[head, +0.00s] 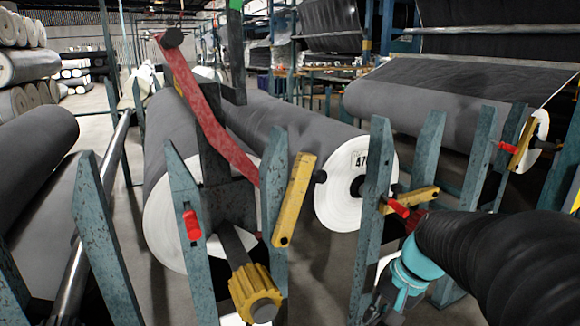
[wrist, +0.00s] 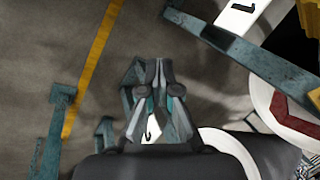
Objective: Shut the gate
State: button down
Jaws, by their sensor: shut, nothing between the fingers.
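The frames do not make clear which part is the gate. A yellow bar (head: 295,200) stands steeply tilted beside a blue post of the near roll stand. A second yellow bar (head: 409,200) lies nearly level across the posts to its right, with a red handle (head: 398,208) by it. A long red bar (head: 205,110) slants down over the near grey roll. My gripper (head: 380,308) is at the lower right, in front of the stand and below the second yellow bar, apart from both bars. In the wrist view my gripper (wrist: 155,70) is shut and empty above the floor.
Large grey rolls (head: 300,135) with white ends rest between blue upright posts (head: 185,230). A yellow knobbed wheel (head: 255,293) juts out at the front centre. In the wrist view, a blue beam (wrist: 245,50) crosses the upper right and bare floor (wrist: 50,50) lies left.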

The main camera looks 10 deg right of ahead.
jog(key=w+d+m+t+y, duration=0.25)
jog(key=w+y, duration=0.25)
jog(key=w, duration=0.3)
jog(key=n+t+y+b, duration=0.1)
jog(key=t+y, duration=0.4)
jog(key=y, duration=0.4)
send_near(324, 172)
jog(key=w+d, duration=0.2)
jog(key=d, duration=0.2)
jog(key=shift+y, duration=0.3)
jog(key=shift+w+a+r, duration=0.45)
jog(key=shift+a+r, duration=0.25)
jog(key=shift+a, duration=1.4)
jog(key=shift+w+a+r, duration=0.5)
jog(key=shift+a+r, duration=0.15)
jog(key=shift+a, duration=1.4)
jog(key=shift+w+a+r, duration=0.45)
jog(key=shift+a+r, duration=0.25)
jog(key=shift+a, duration=1.4)
